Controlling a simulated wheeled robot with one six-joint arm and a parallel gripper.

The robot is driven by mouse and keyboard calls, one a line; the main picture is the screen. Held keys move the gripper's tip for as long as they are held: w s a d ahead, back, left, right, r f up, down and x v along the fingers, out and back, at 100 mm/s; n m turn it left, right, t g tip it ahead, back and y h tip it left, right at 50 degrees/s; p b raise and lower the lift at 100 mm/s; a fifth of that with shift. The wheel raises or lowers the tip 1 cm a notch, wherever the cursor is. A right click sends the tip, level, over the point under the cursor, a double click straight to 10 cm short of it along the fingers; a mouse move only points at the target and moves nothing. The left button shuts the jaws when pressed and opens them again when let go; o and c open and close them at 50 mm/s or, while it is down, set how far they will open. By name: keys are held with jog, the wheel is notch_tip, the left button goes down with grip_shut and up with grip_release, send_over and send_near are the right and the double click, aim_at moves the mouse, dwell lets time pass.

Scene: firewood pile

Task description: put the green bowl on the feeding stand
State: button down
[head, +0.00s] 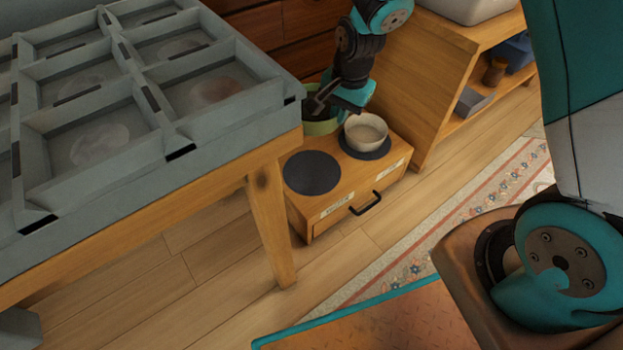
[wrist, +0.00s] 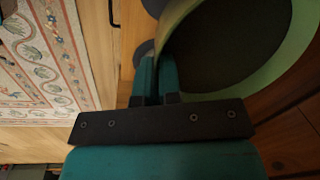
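The green bowl (head: 322,126), dark inside, shows behind the wooden feeding stand (head: 333,207), partly hidden by my gripper and the workbench tray. In the wrist view the bowl (wrist: 296,68) fills the upper right, with its rim running down between my fingers. My gripper (head: 318,103) is closed on the rim; in the wrist view its teal fingers (wrist: 156,75) stand close on both sides of it. The stand has two dark round mats. The left mat (head: 312,172) is bare; a cream bowl (head: 366,134) sits on the right one. I cannot tell the green bowl's height.
A grey compartment tray (head: 235,125) on a wooden table (head: 268,215) stands close on the left. A wooden shelf unit (head: 425,80) is right of the stand, wooden drawers (head: 300,55) behind. A patterned rug (head: 440,225) lies in front. Floor before the stand is clear.

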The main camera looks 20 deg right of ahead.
jog(key=shift+w+a+f+m, duration=0.2)
jog(key=shift+a+f+m, duration=0.2)
jog(key=shift+f+m, duration=0.15)
notch_tip(320, 180, down, 20)
jog(key=b, duration=1.2)
jog(key=shift+a+f, duration=0.1)
jog(key=c, duration=1.3)
grip_release()
